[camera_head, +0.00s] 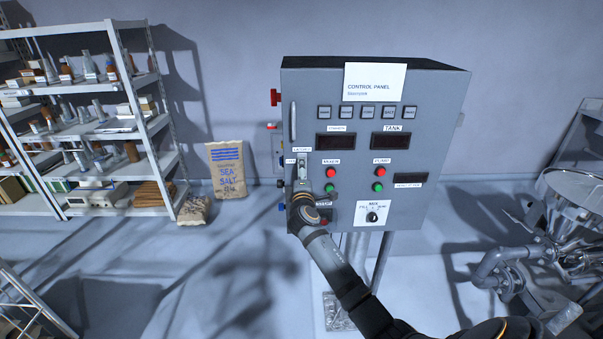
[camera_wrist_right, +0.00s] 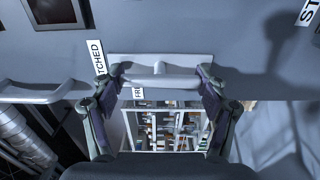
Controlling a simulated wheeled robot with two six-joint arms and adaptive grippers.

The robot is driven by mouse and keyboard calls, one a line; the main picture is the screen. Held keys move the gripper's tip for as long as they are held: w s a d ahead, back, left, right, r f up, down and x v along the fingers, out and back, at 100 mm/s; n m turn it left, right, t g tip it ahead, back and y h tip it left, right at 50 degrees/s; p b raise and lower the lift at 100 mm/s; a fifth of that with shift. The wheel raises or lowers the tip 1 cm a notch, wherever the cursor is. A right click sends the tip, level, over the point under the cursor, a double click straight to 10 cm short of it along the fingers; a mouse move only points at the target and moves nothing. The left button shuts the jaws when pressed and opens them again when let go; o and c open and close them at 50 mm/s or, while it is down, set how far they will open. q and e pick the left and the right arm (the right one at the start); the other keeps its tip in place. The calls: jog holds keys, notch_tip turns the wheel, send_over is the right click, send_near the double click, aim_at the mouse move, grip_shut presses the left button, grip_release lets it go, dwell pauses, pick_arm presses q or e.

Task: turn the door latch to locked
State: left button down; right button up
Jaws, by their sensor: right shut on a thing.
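The door latch (camera_head: 303,171) is a pale lever on a light plate at the left of the grey control panel's front. In the right wrist view its pale bar (camera_wrist_right: 160,83) lies across the picture, one end near the "LATCHED" label (camera_wrist_right: 97,57). The "FREE" label (camera_wrist_right: 138,92) is partly hidden beside the bar. My right gripper (camera_head: 302,186) reaches up from below to the latch. In the wrist view the right gripper (camera_wrist_right: 161,80) is shut on the bar, one finger at each end. My left gripper is not in view.
A vertical door handle (camera_head: 293,122) is above the latch. Shelves (camera_head: 130,130) and a salt sack (camera_head: 228,165) stand left; metal piping (camera_head: 495,263) stands right.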

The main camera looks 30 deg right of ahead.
dwell(0.5)
jog(key=o, duration=1.2)
jog(key=shift+c, duration=0.2)
jog(key=v, duration=1.2)
